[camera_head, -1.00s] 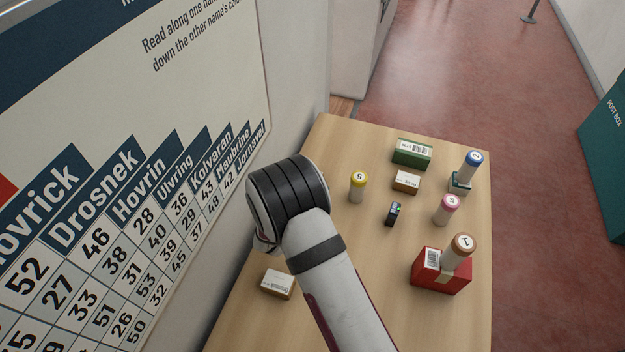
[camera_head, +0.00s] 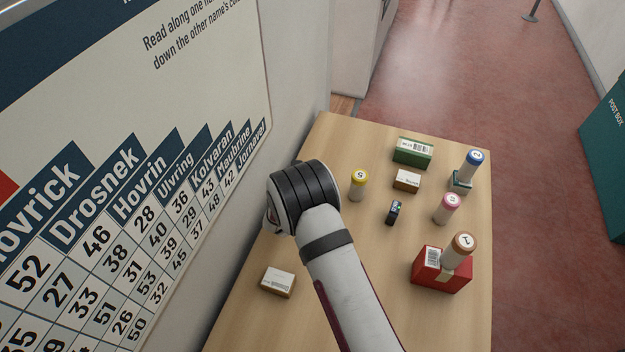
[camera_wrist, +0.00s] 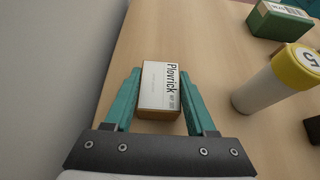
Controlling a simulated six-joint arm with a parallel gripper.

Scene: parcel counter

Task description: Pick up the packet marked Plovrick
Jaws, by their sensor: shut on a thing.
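The packet marked Plovrick (camera_wrist: 160,92) is a small brown box with a white label, seen in the wrist view. The teal fingers of my gripper (camera_wrist: 159,76) are on either side of it, shut on it. Whether the packet touches the counter or is raised is hard to tell. In the head view, my arm hides the packet and the fingers.
A yellow-capped cylinder (camera_head: 358,185) stands right of my gripper. A white-topped box (camera_head: 278,281) lies nearer on the counter (camera_head: 375,290). Green (camera_head: 412,152) and red (camera_head: 441,268) boxes and other capped cylinders stand right. A wall with a number chart is left.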

